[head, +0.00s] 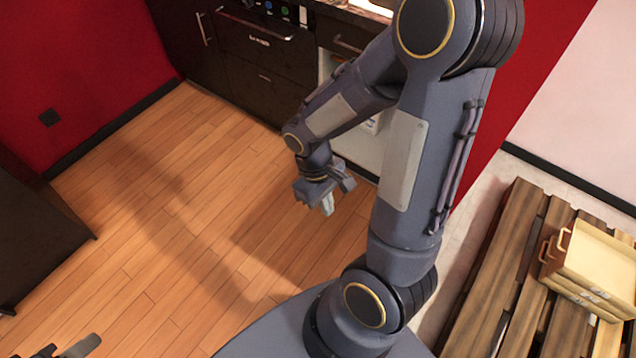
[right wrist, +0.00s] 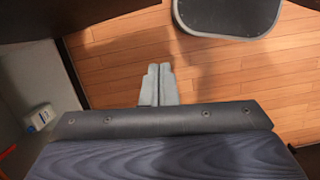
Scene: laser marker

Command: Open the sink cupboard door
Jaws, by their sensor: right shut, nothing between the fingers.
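The sink cupboard (head: 366,145) stands behind my right arm in the head view, with its pale interior showing below a dark drawer front. In the right wrist view, a pale cupboard interior (right wrist: 32,82) shows at the left, holding a white bottle with a blue label (right wrist: 40,117). The cupboard stands open at least in part; my arm hides much of it, and I cannot make out the door for certain. My right gripper (head: 328,205) is shut and empty, in front of the opening above the floor; its fingers (right wrist: 158,72) are together. My left gripper (head: 72,349) shows only partly at the lower left.
Dark drawers and an appliance front (head: 265,50) stand left of the cupboard. A wooden pallet (head: 497,265) with boxes (head: 597,262) is at the right. A dark cabinet (head: 35,235) stands at the left. The wooden floor (head: 165,200) between is clear.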

